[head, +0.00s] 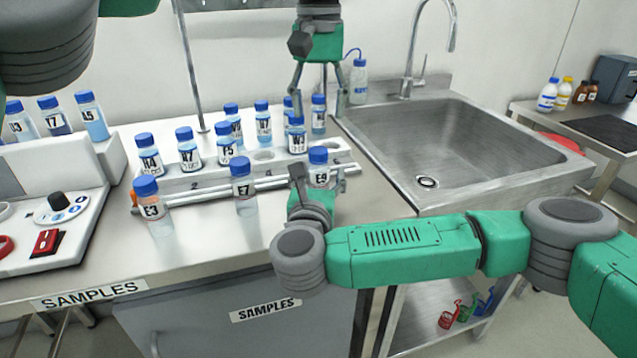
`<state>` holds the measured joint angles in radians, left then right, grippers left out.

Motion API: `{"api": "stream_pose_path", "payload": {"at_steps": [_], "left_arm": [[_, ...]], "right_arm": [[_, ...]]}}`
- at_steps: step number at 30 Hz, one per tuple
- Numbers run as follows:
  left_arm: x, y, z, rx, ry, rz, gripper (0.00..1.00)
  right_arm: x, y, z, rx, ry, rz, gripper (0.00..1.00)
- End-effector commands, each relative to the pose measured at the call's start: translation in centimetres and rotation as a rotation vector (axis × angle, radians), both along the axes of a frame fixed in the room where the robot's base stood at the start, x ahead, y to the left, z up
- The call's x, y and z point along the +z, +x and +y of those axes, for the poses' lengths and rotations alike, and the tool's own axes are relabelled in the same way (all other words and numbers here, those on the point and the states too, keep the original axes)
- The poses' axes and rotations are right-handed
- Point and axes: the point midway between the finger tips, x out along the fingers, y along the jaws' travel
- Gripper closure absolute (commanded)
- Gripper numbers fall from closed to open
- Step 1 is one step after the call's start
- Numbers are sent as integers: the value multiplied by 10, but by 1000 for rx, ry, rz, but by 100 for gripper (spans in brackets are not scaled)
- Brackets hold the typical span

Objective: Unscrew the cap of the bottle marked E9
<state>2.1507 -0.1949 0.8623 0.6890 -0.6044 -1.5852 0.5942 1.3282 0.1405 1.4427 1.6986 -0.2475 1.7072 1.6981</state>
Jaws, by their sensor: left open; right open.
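The bottle marked E9 (318,177) stands upright at the front right of the sample rack, with its blue cap (318,155) on top. My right gripper (319,182) is open, with its fingers on either side of this bottle; I cannot tell whether they touch it. The bottle's lower part is hidden behind my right wrist. My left gripper (316,98) is open and points down, above and behind the E9 cap. Its fingertips are near the rear bottles, apart from the E9 cap.
Bottles E3 (152,210) and E7 (244,190) stand in the front row to the left. Several more blue-capped bottles fill the rack (192,181) behind. A steel sink (460,130) is at the right. The front counter (200,255) is mostly clear.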

Motion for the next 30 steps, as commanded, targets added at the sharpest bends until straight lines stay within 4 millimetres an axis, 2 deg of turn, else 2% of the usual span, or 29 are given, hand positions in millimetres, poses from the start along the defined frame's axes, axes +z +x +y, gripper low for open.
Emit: {"api": "stream_pose_path", "payload": {"at_steps": [3,8,16,20,23,30], "left_arm": [[0,0,0,0,0,0,53],[0,0,0,0,0,0,53],[0,0,0,-16,0,0,53],[0,0,0,-123,0,0,53],[0,0,0,-288,0,0,53],[0,0,0,-811,-1,0,53]], "right_arm": [[0,0,0,0,0,0,42],[0,0,0,0,0,0,99],[0,0,0,0,-1,0,100],[0,0,0,0,-1,0,100],[0,0,0,0,-1,0,100],[0,0,0,0,-1,0,100]]}}
